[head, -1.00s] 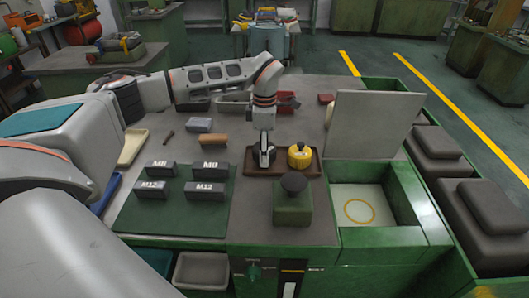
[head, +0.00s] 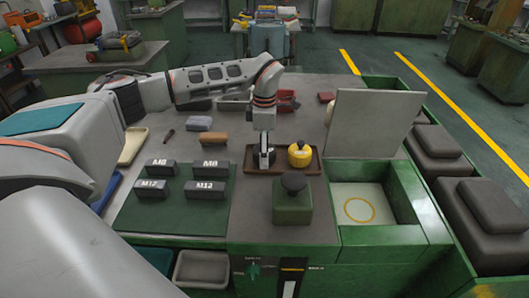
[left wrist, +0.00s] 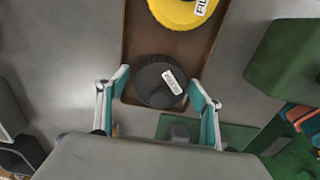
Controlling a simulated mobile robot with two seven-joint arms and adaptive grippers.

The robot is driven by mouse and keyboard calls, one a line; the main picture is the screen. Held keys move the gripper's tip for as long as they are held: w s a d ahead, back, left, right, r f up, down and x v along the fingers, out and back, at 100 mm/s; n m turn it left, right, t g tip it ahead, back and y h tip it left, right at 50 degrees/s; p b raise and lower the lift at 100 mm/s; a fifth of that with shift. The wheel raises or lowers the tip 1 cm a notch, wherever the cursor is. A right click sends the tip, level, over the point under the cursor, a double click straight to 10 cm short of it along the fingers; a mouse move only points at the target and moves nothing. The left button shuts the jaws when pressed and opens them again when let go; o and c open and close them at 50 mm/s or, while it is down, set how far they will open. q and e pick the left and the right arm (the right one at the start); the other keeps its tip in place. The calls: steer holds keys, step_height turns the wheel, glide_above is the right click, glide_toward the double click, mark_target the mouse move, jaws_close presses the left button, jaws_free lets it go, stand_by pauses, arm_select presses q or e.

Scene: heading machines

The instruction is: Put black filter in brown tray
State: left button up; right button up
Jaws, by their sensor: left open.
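The black filter (left wrist: 150,78) stands in the brown tray (left wrist: 127,45), near one end, with its white label showing in the left wrist view. My left gripper (left wrist: 158,88) is open, with one finger on each side of the filter. The fingers appear apart from it, though contact is hard to judge. In the head view my left gripper (head: 263,158) points down over the left part of the brown tray (head: 285,170) and mostly hides the filter. A yellow filter (head: 300,155) stands in the right part of the tray. My right gripper is out of view.
A green block with a dark knob (head: 293,200) stands in front of the tray. A green mat (head: 172,215) with several labelled dark blocks lies left. An upright grey panel (head: 372,125) stands right, behind an open green compartment (head: 365,208).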

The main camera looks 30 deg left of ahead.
arm_select(q)
step_height(320, 180, up, 12)
steer(key=shift+f+b, duration=0.15)
steer(key=shift+b, duration=0.2)
steer(key=shift+s+f, duration=0.1)
stand_by(0.4)
